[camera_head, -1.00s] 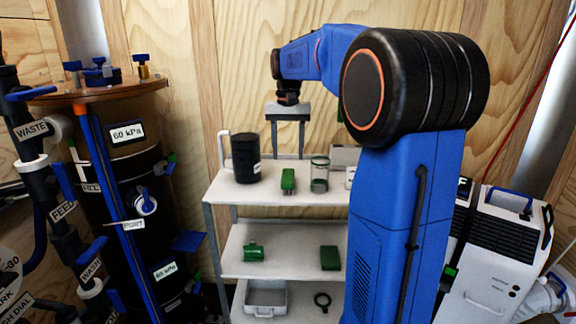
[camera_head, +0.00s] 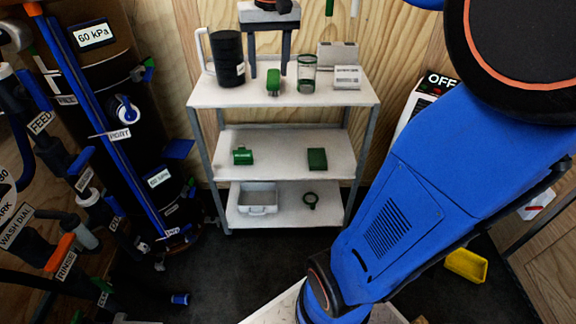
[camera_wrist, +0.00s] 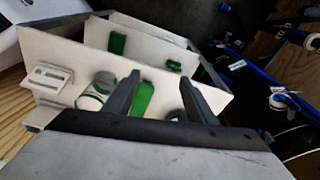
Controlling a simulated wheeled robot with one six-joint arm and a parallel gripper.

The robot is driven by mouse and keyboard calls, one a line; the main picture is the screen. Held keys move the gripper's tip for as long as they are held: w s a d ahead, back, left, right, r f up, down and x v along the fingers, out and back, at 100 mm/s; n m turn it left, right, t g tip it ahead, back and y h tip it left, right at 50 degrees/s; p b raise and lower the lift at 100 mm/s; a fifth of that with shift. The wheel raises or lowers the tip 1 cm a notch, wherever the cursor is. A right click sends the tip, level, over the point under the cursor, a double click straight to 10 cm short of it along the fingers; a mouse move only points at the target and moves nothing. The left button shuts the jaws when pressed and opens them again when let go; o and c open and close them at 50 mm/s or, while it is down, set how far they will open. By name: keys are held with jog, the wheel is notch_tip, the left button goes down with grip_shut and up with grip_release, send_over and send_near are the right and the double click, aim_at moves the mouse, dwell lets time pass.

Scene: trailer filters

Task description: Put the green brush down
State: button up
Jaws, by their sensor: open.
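The green brush (camera_head: 273,83) stands on the top shelf of a white rack, between a black canister and a glass jar. It also shows in the wrist view (camera_wrist: 143,99), between my fingers and nearer the left one. My gripper (camera_head: 270,72) is open, its two fingers pointing down at the top shelf, one on each side of the brush in the picture. In the wrist view the open fingers (camera_wrist: 161,82) hold nothing. The head view does not show clearly how far the fingertips are from the brush.
The black canister (camera_head: 228,58) stands left of the brush, the glass jar (camera_head: 306,74) right, then a grey-white box (camera_head: 347,77). The middle shelf holds a green case (camera_head: 243,156) and a green block (camera_head: 317,159). The bottom shelf holds a tray (camera_head: 257,199) and a dark ring (camera_head: 311,200).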

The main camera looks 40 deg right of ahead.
jog(key=s+a+f+n+t, duration=0.1)
jog(key=s+a+f+n, duration=0.1)
jog(key=s+a+f, duration=0.2)
jog(key=s+a+f+n+t, duration=0.2)
jog(key=s+a+f, duration=0.2)
jog(key=s+f, duration=0.7)
jog(key=s, duration=0.5)
jog(key=shift+f, duration=0.15)
jog(key=shift+o, duration=0.5)
jog(key=w+d+r+m+g, duration=0.1)
jog(key=w+d+r, duration=0.1)
jog(key=w+r, duration=0.5)
jog(key=w+d+r+m+g, duration=0.1)
jog(key=w+d+r+m, duration=0.15)
jog(key=w+r, duration=0.5)
jog(key=w+d+r+m+g, duration=0.1)
jog(key=w+d+r, duration=0.35)
jog(key=w, duration=0.35)
jog(key=w+d+r+m+g, duration=0.2)
jog(key=w+d+r, duration=0.2)
jog(key=w+d, duration=0.25)
send_over(273, 76)
jog(key=f, duration=1.1)
jog(key=shift+s+f, duration=0.3)
jog(key=shift+s, duration=0.05)
jog(key=shift+w+f, duration=0.2)
jog(key=shift+f, duration=1.2)
jog(key=shift+w+f, duration=0.15)
jog(key=shift+f, duration=1.25)
